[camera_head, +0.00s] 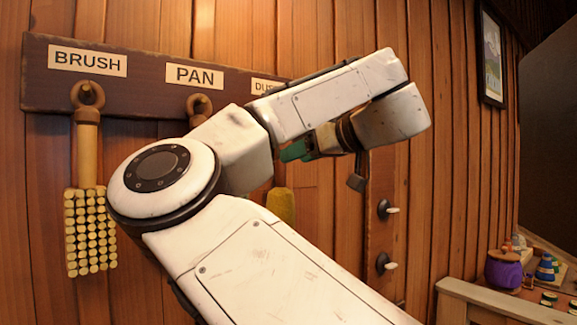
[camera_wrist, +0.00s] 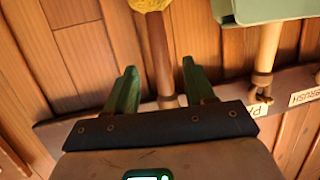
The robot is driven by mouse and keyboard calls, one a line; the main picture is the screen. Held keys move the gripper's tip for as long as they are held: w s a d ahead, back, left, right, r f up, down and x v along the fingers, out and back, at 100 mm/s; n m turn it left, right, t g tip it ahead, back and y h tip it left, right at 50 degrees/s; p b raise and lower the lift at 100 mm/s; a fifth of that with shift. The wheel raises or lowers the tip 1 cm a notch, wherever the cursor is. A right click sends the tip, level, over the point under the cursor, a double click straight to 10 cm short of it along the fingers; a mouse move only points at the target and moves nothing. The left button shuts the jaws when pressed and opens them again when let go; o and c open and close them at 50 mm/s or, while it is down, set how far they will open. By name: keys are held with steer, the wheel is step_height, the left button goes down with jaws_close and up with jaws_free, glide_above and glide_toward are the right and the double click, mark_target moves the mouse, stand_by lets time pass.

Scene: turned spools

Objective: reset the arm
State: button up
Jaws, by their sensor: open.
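My gripper (camera_head: 290,151) has green fingers and is at the wall rack, at the end of my white arm, which folds across the head view. In the wrist view my gripper (camera_wrist: 160,66) is open. A duster handle (camera_wrist: 161,50) with a yellow head (camera_wrist: 150,4) shows between its fingers; I cannot tell whether it is in the gap or behind it. The yellow head shows partly below my arm in the head view (camera_head: 281,206).
A dark rack board (camera_head: 145,102) carries BRUSH, PAN and a partly hidden label. A brush (camera_head: 88,205) hangs at left, and a green pan (camera_wrist: 272,9) beside the duster. Wall knobs (camera_head: 385,263), a framed picture (camera_head: 491,55) and a bench with a purple pot (camera_head: 503,269) are at right.

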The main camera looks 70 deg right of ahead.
steer(key=shift+b+v, duration=0.75)
steer(key=shift+v, duration=2.15)
